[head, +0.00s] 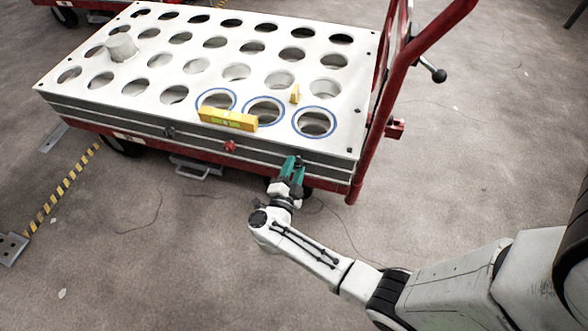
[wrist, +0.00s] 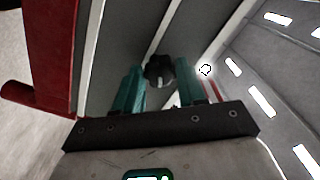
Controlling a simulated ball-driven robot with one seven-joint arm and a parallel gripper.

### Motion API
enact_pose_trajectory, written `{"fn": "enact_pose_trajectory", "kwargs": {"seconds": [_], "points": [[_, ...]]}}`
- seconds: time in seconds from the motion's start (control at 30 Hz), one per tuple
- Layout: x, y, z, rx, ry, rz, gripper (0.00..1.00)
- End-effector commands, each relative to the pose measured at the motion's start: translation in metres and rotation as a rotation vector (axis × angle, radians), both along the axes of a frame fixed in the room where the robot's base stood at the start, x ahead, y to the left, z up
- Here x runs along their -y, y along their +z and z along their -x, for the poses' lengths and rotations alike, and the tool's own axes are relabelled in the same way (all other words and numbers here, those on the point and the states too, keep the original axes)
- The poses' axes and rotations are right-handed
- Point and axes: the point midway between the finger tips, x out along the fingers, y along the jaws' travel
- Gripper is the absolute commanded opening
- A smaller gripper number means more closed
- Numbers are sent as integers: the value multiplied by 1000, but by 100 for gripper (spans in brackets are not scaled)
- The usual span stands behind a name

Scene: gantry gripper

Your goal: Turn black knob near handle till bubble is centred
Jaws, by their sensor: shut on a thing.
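The black knob (head: 299,160) is on the cart's near side, toward the red handle (head: 420,45) end. In the wrist view the lobed black knob (wrist: 159,70) sits between the green fingers of my gripper (wrist: 160,88). My gripper (head: 292,168) is shut on it from the front. A yellow spirit level (head: 228,119) with a green vial lies on the white perforated top near its front edge. A second, smaller yellow level (head: 295,94) lies further right. Their bubbles are too small to make out.
The white plate (head: 335,178) rests on a red cart and has rows of round holes, several ringed blue. Another black knob (head: 170,132) and a red knob (head: 230,146) are along the same side. A grey cylinder (head: 121,46) stands at left. Floor in front is mostly clear.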

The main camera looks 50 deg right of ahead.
Motion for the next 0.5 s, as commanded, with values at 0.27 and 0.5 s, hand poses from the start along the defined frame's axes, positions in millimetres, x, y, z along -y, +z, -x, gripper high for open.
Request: {"fn": "enact_pose_trajectory", "kwargs": {"seconds": [0.27,0.5], "points": [[-1,-1,1,128,0,-48,10],[0,-1,1,174,0,-65,10]]}}
